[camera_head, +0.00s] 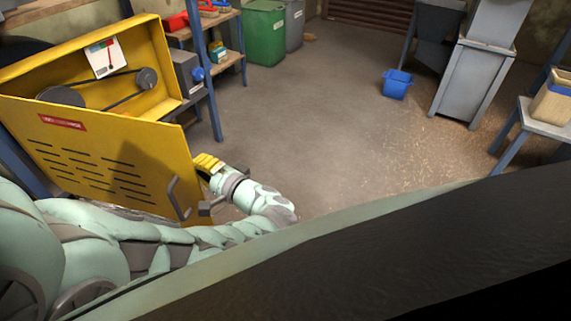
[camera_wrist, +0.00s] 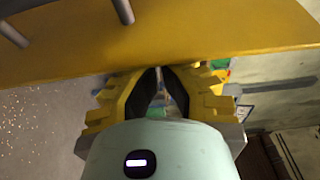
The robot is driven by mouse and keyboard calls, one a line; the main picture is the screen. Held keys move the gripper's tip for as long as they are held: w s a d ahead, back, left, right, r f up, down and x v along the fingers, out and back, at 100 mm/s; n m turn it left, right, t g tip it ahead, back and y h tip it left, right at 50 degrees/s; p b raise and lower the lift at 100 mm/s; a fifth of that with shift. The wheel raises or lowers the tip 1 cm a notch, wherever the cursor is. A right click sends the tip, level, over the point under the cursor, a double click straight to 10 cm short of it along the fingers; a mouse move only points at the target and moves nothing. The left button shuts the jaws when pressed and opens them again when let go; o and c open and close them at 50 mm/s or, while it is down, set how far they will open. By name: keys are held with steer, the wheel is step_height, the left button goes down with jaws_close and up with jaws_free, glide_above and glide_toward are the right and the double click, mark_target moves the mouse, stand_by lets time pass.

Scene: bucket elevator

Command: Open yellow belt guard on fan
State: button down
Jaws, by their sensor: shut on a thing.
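The yellow belt guard (camera_head: 130,148) is a slotted door with a red label, at the left of the head view. It stands swung out from its yellow housing (camera_head: 158,55). Two pulleys (camera_head: 147,79) and a dark belt show inside. The guard's grey handle (camera_head: 176,197) is near its free edge. My gripper (camera_head: 206,164) is at that edge, apart from the handle. In the wrist view, the yellow fingers (camera_wrist: 160,88) are shut on the edge of the guard (camera_wrist: 225,38). The fingertips are partly hidden. Parts of the handle (camera_wrist: 122,11) show at upper left.
A blue post (camera_head: 207,75) and a shelf (camera_head: 228,60) with small items stand beyond the housing. A green bin (camera_head: 264,35) is at the back. A blue bucket (camera_head: 397,85) sits on the floor near a grey machine (camera_head: 470,85). The middle floor is clear.

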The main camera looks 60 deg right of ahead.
steer(key=s+a+m+h+b, duration=0.1)
steer(key=s+a, duration=0.1)
steer(key=a, duration=1.2)
steer(key=s+a+m+h+b, duration=0.1)
steer(key=s+a+h+b, duration=0.1)
steer(key=a, duration=1.3)
steer(key=shift+r+h, duration=0.2)
steer(key=shift+h, duration=0.1)
